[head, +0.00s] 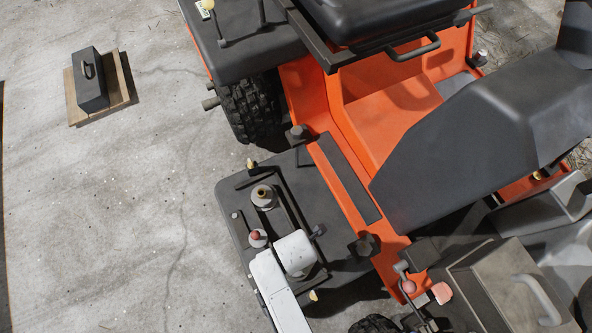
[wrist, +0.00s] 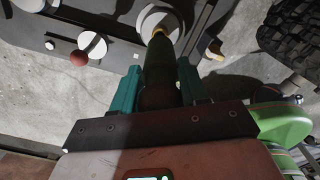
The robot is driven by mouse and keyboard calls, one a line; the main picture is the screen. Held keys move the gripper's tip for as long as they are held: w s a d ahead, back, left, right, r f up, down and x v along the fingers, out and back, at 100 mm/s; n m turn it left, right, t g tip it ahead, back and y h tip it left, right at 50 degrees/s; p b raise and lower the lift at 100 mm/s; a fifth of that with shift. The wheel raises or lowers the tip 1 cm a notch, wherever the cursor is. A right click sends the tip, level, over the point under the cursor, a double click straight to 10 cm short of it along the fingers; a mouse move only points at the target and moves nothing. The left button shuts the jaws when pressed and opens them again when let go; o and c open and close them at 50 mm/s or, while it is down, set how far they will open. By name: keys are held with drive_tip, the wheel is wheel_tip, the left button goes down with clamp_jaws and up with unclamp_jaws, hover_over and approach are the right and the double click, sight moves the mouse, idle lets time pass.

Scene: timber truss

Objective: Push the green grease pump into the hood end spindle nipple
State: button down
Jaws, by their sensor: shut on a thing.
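In the wrist view, my gripper (wrist: 159,84) has two teal fingers shut around the dark green grease pump (wrist: 160,66). The pump's narrow end points at a pale round spindle (wrist: 150,14) and meets or overlaps its brass nipple; I cannot tell whether they touch. The head view shows a round spindle with a brass top (head: 263,196) on the grey mower deck (head: 297,165). I cannot tell from labels which spindle is the hood end one.
A smaller pale disc with a red ball (head: 256,236) stands beside the spindle. A yellow-tipped peg (head: 251,163) is at the deck edge. The orange mower body (head: 390,120), tyre (head: 246,108) and dark seat crowd the right.

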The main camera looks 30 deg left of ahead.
drive_tip(key=shift+f, duration=0.2)
drive_tip(key=shift+f+b, duration=0.3)
drive_tip(key=shift+b, duration=0.05)
drive_tip(key=shift+f+b, duration=0.85)
drive_tip(key=shift+f, duration=0.5)
drive_tip(key=c, duration=0.5)
unclamp_jaws()
wheel_tip(320, 180, up, 11)
drive_tip(key=p, duration=0.4)
drive_tip(key=shift+f, duration=0.1)
